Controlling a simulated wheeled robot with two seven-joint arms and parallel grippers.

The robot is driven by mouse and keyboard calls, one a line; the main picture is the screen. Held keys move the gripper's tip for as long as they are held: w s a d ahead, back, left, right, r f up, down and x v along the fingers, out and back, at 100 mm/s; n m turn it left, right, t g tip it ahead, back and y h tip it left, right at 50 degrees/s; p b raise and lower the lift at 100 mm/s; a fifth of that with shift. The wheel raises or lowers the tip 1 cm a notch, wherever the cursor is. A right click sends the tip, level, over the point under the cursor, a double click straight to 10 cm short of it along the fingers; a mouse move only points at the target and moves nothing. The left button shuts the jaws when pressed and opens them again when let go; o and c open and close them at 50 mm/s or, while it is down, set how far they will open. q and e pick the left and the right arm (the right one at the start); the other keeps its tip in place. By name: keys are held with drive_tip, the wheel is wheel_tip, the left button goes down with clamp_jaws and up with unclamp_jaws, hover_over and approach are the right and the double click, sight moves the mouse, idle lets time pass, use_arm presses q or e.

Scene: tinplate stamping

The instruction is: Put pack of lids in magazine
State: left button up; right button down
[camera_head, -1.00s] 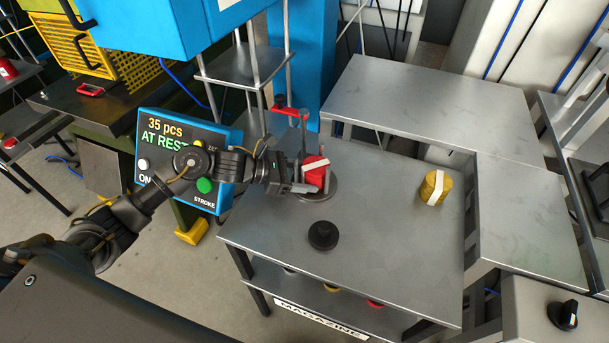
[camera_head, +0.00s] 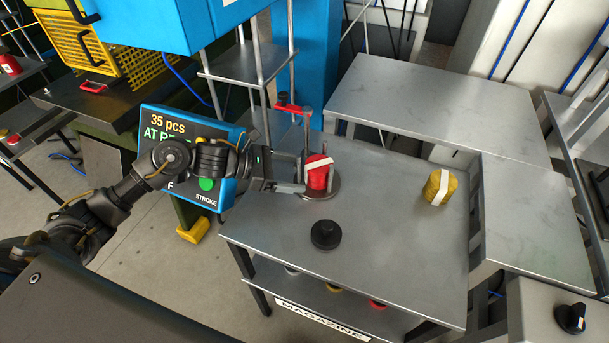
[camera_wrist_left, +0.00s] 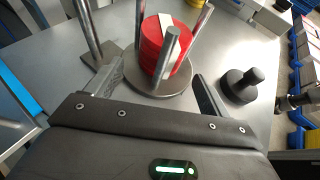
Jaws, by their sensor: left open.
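The red pack of lids (camera_head: 317,176) with a white band stands inside the magazine, between upright rods on a round base plate (camera_head: 328,191). In the left wrist view the red pack (camera_wrist_left: 152,47) sits among the metal rods, low on the base plate (camera_wrist_left: 160,84). My left gripper (camera_head: 302,178) is open beside the magazine, its fingers apart on either side of the base. In the left wrist view the fingers of my left gripper (camera_wrist_left: 155,88) are spread and do not touch the pack. My right gripper is not in view.
A black knobbed weight (camera_head: 326,235) stands on the table in front of the magazine. A yellow banded pack (camera_head: 440,187) stands at the right. A red clamp arm (camera_head: 293,108) is behind the magazine. The table (camera_head: 390,250) is otherwise clear; a blue control panel (camera_head: 220,138) is at the left.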

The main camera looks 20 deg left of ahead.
use_arm(q)
drive_tip(key=shift+v, duration=1.15)
drive_tip(key=shift+s+a, duration=0.2)
drive_tip(key=shift+r, duration=0.15)
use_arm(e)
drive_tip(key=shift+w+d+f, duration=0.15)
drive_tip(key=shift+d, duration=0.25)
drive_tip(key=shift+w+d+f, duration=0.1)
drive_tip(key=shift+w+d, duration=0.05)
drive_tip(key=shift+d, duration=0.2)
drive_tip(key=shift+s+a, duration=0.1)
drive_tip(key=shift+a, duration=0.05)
